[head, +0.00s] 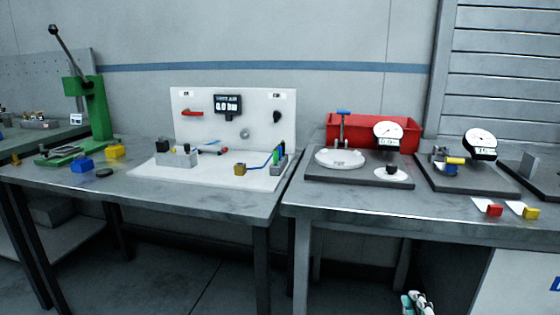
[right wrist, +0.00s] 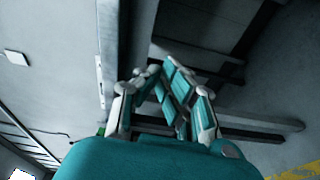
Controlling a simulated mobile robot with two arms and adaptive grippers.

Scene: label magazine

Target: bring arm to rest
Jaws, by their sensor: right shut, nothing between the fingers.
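My right gripper (head: 418,303) shows at the bottom edge of the head view, right of the middle, below the front edge of the right workbench (head: 400,209). It is white and teal, and only its end is in view. In the right wrist view the fingers of my right gripper (right wrist: 172,82) are drawn together with nothing between them. They touch nothing that I can see. My left gripper is in neither view.
The left bench (head: 240,205) carries a white panel station (head: 200,105), a green press (head: 97,105) and small blocks. The right bench carries dial gauges (head: 388,132) and a red bin (head: 400,125). Dark legs stand under the benches. The floor between them is clear.

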